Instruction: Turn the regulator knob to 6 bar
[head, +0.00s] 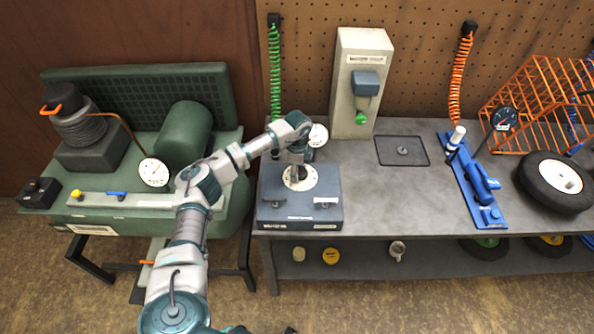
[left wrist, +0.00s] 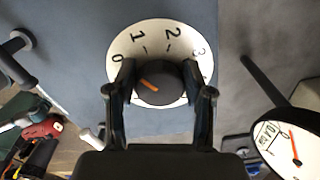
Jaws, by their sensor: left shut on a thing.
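The regulator knob (left wrist: 162,82) is a dark round knob with an orange pointer line, set in the middle of a white dial (left wrist: 122,46) with 0, 1, 2 and 3 readable. The pointer leans left in the left wrist view, toward the 0 side; the rest of the dial is hidden by my gripper. My left gripper (left wrist: 162,88) is shut on the knob, one finger on each side. In the head view the gripper (head: 297,168) comes down from above onto the dial (head: 308,178) of the grey-blue regulator box (head: 300,212) and hides the knob. My right gripper is not seen.
A round white gauge (left wrist: 296,148) with a red needle stands beside the box; it shows behind my wrist in the head view (head: 319,135). The grey workbench (head: 350,160) carries a beige post (head: 352,100), a blue tool (head: 473,180) and a wheel (head: 555,180). A green compressor (head: 183,135) stands left.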

